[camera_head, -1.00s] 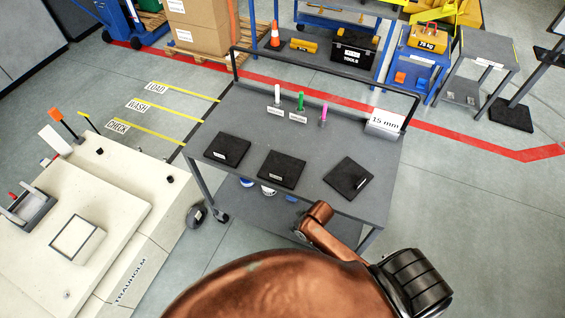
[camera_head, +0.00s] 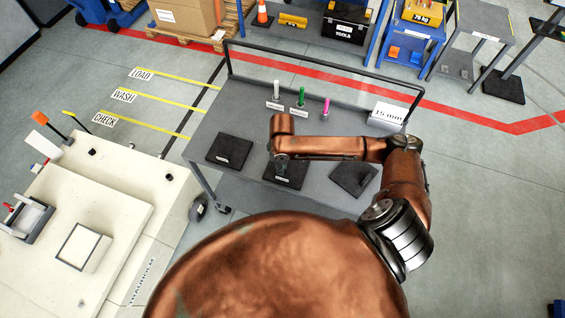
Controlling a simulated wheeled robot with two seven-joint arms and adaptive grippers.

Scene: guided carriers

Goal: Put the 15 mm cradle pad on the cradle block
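Three dark square pads lie in a row on the grey cart (camera_head: 225,122): a left pad (camera_head: 228,150), a middle pad (camera_head: 295,177) and a right pad (camera_head: 354,179). Their small labels are too small to read, so I cannot tell which is 15 mm. My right gripper (camera_head: 281,168) points down over the middle pad and partly hides it. Its fingers are too small and dark to tell open from shut, or whether they touch the pad. A pale block with a dark-outlined square top (camera_head: 79,246), perhaps the cradle block, stands on the cream carrier (camera_head: 115,205). My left gripper is out of view.
A "15 mm" sign (camera_head: 388,115) stands at the cart's back right corner, by a raised rail. White, green and pink markers (camera_head: 301,97) stand behind the pads. A grey tray-like fixture (camera_head: 28,220) and an orange-tipped post (camera_head: 40,118) are on the carrier.

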